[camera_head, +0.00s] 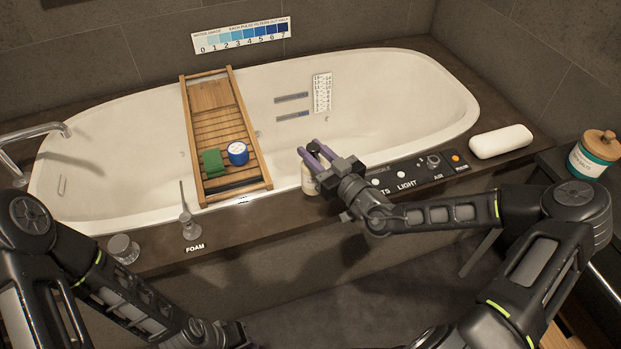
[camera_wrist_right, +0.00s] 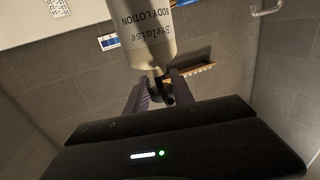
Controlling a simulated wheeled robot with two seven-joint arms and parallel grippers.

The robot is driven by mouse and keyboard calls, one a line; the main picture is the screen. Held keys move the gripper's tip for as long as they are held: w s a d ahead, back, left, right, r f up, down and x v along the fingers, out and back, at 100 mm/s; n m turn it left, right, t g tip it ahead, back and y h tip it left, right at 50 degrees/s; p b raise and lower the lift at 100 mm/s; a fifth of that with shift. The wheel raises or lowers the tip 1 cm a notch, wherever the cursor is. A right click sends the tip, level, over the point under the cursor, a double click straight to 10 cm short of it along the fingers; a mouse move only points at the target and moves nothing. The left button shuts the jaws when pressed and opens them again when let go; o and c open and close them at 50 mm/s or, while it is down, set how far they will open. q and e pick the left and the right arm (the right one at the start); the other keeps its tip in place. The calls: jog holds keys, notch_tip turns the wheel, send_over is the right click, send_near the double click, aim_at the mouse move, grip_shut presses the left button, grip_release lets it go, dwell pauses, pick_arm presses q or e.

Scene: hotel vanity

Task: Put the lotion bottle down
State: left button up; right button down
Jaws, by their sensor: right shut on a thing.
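The lotion bottle (camera_head: 308,181) is a pale cream bottle at the front rim of the bathtub, partly hidden behind my right gripper (camera_head: 309,150). In the right wrist view the bottle (camera_wrist_right: 147,32) shows its "BODY LOTION" label. The two purple-grey fingers of the right gripper (camera_wrist_right: 160,92) are shut on its narrow top end. The bottle hangs below the fingers, roughly upright, over or on the dark ledge (camera_head: 275,212). I cannot tell whether its base touches the ledge. My left arm comes in at the lower left, but its gripper is outside the view.
A wooden bath tray (camera_head: 215,95) with a green cloth (camera_head: 213,162) and a blue-white tin (camera_head: 238,153) spans the tub (camera_head: 395,85). A foam dispenser (camera_head: 189,226) and a glass (camera_head: 123,249) stand on the left ledge. Control buttons (camera_head: 433,161) and a white pillow (camera_head: 500,141) lie right.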

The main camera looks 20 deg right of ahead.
jog(key=shift+f, duration=0.95)
notch_tip(320, 180, down, 4)
jog(key=shift+r+b, duration=0.2)
jog(key=shift+b, duration=0.55)
jog(key=shift+f, duration=0.2)
jog(key=c, duration=1.1)
grip_release()
